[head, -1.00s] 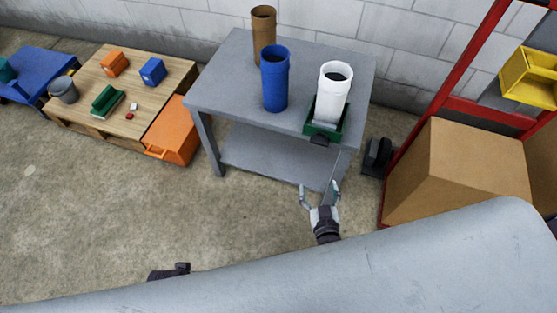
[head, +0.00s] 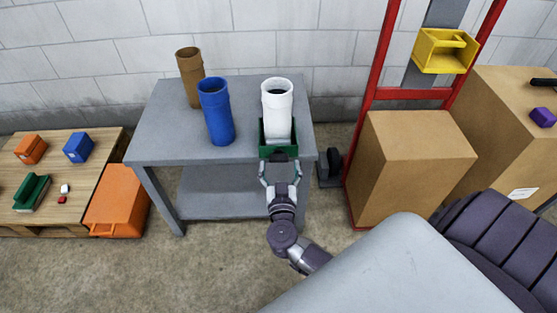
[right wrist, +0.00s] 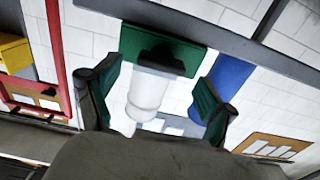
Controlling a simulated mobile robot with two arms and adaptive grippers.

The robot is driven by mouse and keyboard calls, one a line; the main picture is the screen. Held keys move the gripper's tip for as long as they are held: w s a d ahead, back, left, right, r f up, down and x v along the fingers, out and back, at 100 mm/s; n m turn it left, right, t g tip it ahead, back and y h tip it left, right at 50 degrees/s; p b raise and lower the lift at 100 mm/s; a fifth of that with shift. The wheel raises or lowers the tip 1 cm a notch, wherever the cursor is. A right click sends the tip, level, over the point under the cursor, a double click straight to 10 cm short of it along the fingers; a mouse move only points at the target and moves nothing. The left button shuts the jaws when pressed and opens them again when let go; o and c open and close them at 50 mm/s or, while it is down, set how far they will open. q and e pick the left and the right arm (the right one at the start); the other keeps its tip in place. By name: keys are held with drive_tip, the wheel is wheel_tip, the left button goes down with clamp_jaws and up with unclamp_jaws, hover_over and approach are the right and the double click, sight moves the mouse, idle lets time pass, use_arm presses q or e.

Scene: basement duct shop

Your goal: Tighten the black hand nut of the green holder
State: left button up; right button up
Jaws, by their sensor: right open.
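The green holder (head: 264,140) stands at the front right of the grey table with a white pipe (head: 278,105) upright in it. Its black hand nut (head: 279,157) is on the front face, partly hidden by my gripper. My right gripper (head: 280,168) is open and empty at the table's front edge, facing the nut. In the right wrist view the nut (right wrist: 161,61) shows between the two spread fingers, against the holder (right wrist: 192,53). I cannot tell whether the fingers reach around it; no contact shows. My left gripper is out of view.
A blue pipe (head: 216,112) and a brown pipe (head: 189,78) stand on the grey table (head: 170,135), left of the holder. A red rack (head: 366,120) and a cardboard box (head: 415,165) are to the right. An orange crate (head: 117,198) is at the lower left.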

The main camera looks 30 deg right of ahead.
sight(279, 161)
drive_tip(key=shift+b+x, duration=0.3)
drive_tip(key=shift+x, duration=1.55)
drive_tip(key=shift+a, duration=0.1)
drive_tip(key=c, duration=1.2)
drive_tip(key=shift+o, duration=0.2)
